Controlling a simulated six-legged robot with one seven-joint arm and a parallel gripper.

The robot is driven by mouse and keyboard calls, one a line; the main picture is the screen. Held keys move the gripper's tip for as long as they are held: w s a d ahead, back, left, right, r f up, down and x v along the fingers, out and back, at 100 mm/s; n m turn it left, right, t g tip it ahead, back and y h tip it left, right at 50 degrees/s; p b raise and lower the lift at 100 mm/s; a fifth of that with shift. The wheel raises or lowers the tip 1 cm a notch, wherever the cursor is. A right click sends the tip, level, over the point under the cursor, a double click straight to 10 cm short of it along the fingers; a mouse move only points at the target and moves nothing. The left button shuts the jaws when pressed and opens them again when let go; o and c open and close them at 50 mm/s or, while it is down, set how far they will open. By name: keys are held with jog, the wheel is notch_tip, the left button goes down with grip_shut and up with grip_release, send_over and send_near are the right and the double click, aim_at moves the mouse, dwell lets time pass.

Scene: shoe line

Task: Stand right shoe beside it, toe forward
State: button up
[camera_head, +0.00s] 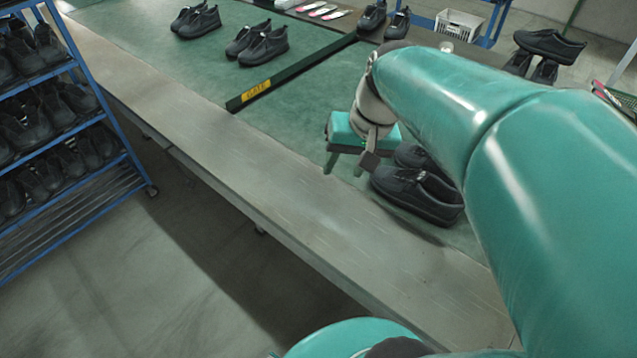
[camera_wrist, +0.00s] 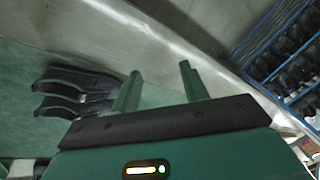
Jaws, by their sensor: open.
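A pair of black shoes stands on the green mat just right of my gripper (camera_head: 344,167) in the head view. The nearer shoe (camera_head: 420,195) shows most of its side. The farther shoe (camera_head: 414,157) is partly hidden by the nearer one and my arm. In the wrist view the two shoes lie side by side, one upper (camera_wrist: 75,80) and one lower (camera_wrist: 68,106), left of my gripper (camera_wrist: 160,82). My gripper's fingers are apart with nothing between them, over the mat near the table edge. I cannot tell which shoe is the right one.
A green bar with a yellow "GATE" label (camera_head: 256,90) crosses the mat. Beyond it stand more black shoe pairs (camera_head: 262,44). A blue rack of shoes (camera_head: 62,115) is at left. A white crate (camera_head: 458,24) stands behind. The mat between bar and gripper is clear.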

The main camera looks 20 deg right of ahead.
jog(key=s+a+r+n+t+h, duration=0.1)
jog(key=s+a+n+t+h, duration=0.1)
jog(key=s+a, duration=0.4)
jog(key=shift+s+a+n+t, duration=0.15)
jog(key=shift+a+n+t, duration=0.35)
jog(key=shift+n+t, duration=0.15)
jog(key=shift+r, duration=0.1)
jog(key=shift+c, duration=0.8)
jog(key=shift+a, duration=0.15)
